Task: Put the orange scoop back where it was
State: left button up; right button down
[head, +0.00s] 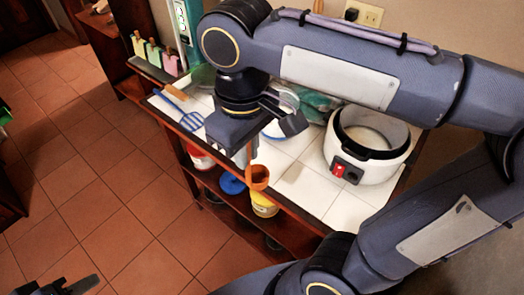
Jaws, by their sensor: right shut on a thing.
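The orange scoop (259,178) hangs below my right gripper (250,143), its bowl near the front edge of the white-tiled counter (345,210). My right gripper is shut on its upright handle; the wrist hides part of the grip. I cannot tell whether the scoop touches the counter edge. A white rice cooker (370,172) with its lid open stands to the right, with pale contents inside. My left gripper (62,287) shows only partly at the bottom left, over the floor, with nothing visible in it; its opening is unclear.
A blue slotted spatula (191,121) lies at the counter's left end. A white dish (285,99) and green item (318,103) are partly hidden behind my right wrist. Containers with red, blue (232,184) and yellow (264,207) parts stand on the lower shelf. Left floor is clear.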

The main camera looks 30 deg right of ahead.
jog(key=w+d+f+p, duration=0.1)
jog(key=w+d+f, duration=0.7)
jog(key=w+f, duration=0.3)
jog(key=shift+f, duration=0.85)
jog(key=shift+f, duration=0.2)
jog(key=c, duration=1.4)
grip_release()
